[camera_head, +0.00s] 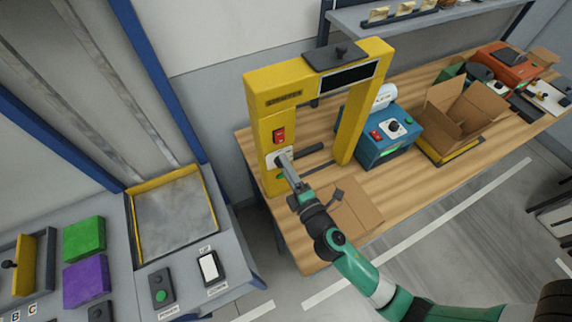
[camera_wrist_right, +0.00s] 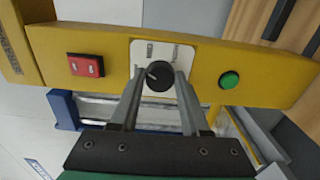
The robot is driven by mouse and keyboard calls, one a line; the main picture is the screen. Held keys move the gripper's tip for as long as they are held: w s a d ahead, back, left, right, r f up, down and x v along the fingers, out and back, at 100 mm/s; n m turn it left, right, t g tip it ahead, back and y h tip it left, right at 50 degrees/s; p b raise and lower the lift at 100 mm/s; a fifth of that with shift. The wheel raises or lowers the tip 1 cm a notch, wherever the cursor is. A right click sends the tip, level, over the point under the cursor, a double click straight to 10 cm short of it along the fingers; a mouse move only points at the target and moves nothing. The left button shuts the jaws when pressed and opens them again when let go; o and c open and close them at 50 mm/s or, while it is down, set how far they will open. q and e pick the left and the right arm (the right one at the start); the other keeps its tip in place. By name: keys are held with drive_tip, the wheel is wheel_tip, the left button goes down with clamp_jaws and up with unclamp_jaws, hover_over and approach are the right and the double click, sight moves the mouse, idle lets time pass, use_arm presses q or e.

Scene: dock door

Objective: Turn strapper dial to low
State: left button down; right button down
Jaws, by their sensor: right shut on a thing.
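The yellow strapper (camera_head: 262,130) stands on the wooden bench as an arch. Its black dial (camera_wrist_right: 158,75) sits on a white plate (camera_wrist_right: 178,50) between a red switch (camera_wrist_right: 85,65) and a green button (camera_wrist_right: 229,80). In the right wrist view the dial's pale pointer mark is toward its left side. My right gripper (camera_wrist_right: 157,78) is at the dial, with one finger on each side of it, shut on it. In the head view my right gripper (camera_head: 284,161) hides most of the dial. My left gripper is not in view.
A blue machine (camera_head: 388,140), an open cardboard box (camera_head: 462,112) and an orange machine (camera_head: 505,66) stand further right on the bench (camera_head: 310,250). A flat cardboard piece (camera_head: 352,208) lies beside my right arm. A grey control console (camera_head: 225,262) is at the lower left.

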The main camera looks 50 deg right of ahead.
drive_tip(key=n+p, duration=0.1)
drive_tip(key=n, duration=0.4)
drive_tip(key=shift+n, duration=0.3)
idle(0.4)
drive_tip(key=shift+c, duration=1.9)
unclamp_jaws()
drive_tip(key=shift+s, duration=0.1)
drive_tip(key=b+v, duration=0.1)
drive_tip(key=v, duration=1)
drive_tip(key=shift+s+a, duration=0.2)
